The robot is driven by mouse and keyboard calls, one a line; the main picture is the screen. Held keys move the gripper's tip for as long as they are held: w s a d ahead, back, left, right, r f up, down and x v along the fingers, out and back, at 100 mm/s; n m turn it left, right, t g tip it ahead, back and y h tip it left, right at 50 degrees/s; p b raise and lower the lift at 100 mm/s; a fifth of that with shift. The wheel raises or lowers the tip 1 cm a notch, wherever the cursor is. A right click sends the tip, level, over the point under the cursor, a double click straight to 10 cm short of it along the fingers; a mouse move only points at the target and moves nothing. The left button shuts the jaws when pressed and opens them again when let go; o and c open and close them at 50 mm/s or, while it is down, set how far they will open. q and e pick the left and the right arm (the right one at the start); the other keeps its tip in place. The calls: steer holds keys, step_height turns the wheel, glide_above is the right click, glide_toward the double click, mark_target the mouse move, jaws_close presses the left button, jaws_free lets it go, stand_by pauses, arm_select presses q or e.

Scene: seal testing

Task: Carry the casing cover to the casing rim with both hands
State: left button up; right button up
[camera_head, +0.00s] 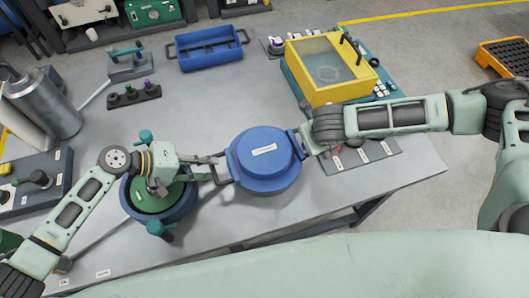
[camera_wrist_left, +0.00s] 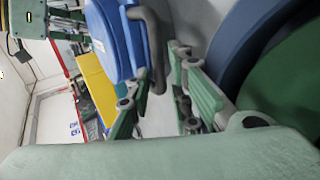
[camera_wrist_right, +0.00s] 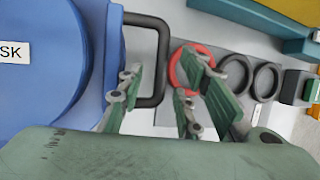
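The casing cover (camera_head: 264,163) is a round blue lid with a white label and a dark handle on each side. It is mid-table; I cannot tell if it touches the surface. The casing (camera_head: 128,207) is a blue ring around a green inside, left of the cover, with teal clamps. My left gripper (camera_head: 214,168) reaches over the casing to the cover's left handle (camera_wrist_left: 156,50). Its fingers are apart with the handle's end between them. My right gripper (camera_wrist_right: 158,98) is at the right handle (camera_wrist_right: 164,60), fingers apart around it. The casing rim is partly hidden by my left arm.
A yellow box (camera_head: 310,88) on a teal base stands at the back right. A panel with a red ring (camera_wrist_right: 180,72) and dark rings lies right of the cover. A blue tray (camera_head: 205,52) and a small knob block (camera_head: 134,96) are behind. The table (camera_head: 200,110) is clear behind the cover.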

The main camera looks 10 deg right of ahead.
arm_select(q)
jaws_close()
arm_select(e)
steer(key=c, duration=0.5)
jaws_close()
arm_select(q)
steer(key=shift+w+r, duration=0.1)
